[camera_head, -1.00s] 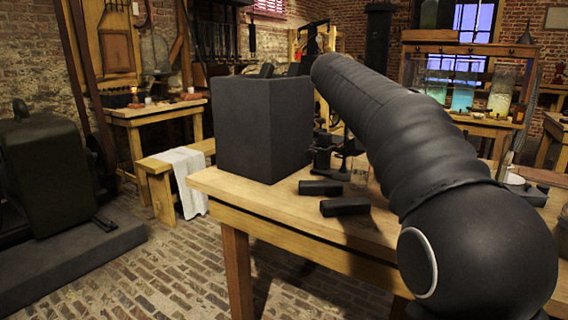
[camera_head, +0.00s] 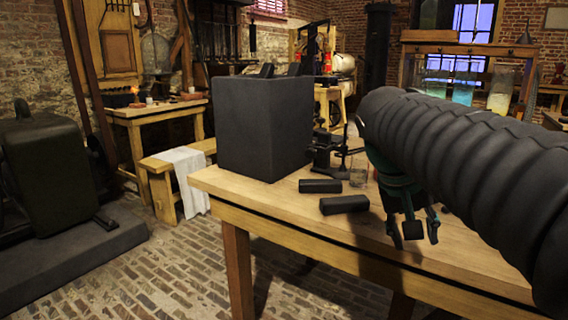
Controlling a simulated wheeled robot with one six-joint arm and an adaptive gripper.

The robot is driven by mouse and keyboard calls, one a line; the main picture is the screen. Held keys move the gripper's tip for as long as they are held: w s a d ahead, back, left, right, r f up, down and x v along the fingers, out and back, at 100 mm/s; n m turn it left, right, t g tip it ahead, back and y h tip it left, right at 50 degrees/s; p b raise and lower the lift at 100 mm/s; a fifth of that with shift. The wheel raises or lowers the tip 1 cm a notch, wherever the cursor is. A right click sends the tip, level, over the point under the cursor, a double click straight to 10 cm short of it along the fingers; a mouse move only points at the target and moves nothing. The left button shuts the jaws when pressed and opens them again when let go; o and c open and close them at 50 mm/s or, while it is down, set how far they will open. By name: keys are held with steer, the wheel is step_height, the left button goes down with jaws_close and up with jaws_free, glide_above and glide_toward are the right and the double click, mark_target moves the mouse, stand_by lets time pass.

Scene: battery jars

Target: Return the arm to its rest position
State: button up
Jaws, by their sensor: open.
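My gripper (camera_head: 413,232) hangs below the end of my ribbed black arm, over the right part of the wooden table (camera_head: 290,228). Its dark fingers are apart, with nothing seen between them. A large black square jar (camera_head: 262,130) stands on the table's left end, with dark pieces (camera_head: 267,70) sticking up from its top. Two black blocks lie in front of the jar, one farther (camera_head: 320,186) and one nearer (camera_head: 344,204). They are to the left of my gripper and apart from it. My arm hides the right part of the table.
A small dark metal stand (camera_head: 325,152) and a clear glass (camera_head: 358,172) are on the table behind the blocks. A bench with a white cloth (camera_head: 187,180) stands at the left. A dark machine (camera_head: 45,185) is at far left. The brick floor between is clear.

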steer(key=s+a+f+n+t+y, duration=0.2)
steer(key=s+a+f, duration=0.4)
steer(key=s+f, duration=0.6)
step_height(320, 180, down, 3)
steer(key=t+y, duration=0.1)
steer(key=y, duration=0.1)
steer(key=shift+s+t+y, duration=0.25)
steer(key=shift+t+y, duration=0.05)
steer(key=shift+t, duration=0.1)
